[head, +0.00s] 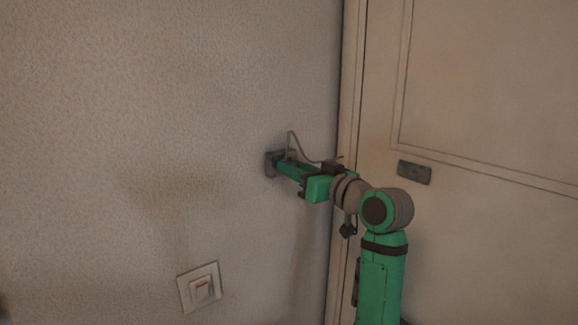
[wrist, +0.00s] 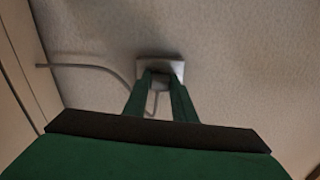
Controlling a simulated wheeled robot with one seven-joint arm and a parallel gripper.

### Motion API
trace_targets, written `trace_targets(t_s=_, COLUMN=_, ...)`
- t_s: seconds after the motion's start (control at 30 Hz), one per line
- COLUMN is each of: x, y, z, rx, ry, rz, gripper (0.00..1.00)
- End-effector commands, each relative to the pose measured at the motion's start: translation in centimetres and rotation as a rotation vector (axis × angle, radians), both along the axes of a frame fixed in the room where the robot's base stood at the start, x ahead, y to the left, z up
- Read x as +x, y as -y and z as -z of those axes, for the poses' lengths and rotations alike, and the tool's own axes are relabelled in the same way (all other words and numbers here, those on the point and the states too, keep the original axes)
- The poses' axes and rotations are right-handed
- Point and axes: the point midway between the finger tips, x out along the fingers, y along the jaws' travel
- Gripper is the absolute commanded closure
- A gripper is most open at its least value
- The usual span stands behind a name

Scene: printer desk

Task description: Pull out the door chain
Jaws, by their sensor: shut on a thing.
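A small square plate (head: 270,164) is fixed to the wall left of the door frame. It also shows in the wrist view (wrist: 160,64), just beyond my fingertips. My gripper (head: 283,166) reaches to this plate, its fingers shut on a small pale end piece (wrist: 160,84) at the plate. A thin grey strand (head: 305,154), which looks like the door chain, loops up and then right over my gripper. In the wrist view the strand (wrist: 100,69) curves from between the fingers towards the door frame. The fingers partly hide the held piece.
The pale door (head: 480,100) and its frame (head: 349,80) stand close to the right of my gripper. A dark metal fitting (head: 414,172) is on the door. A wall switch (head: 200,287) sits lower left. The wall around the plate is bare.

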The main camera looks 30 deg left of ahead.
Motion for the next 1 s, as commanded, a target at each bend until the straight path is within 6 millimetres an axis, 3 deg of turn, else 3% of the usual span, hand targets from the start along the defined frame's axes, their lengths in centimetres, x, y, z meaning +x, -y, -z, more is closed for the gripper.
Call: trace_targets(t_s=1.0, x=-0.4, y=1.1, z=0.0, rx=0.000, ry=0.000, rz=0.000, gripper=1.00)
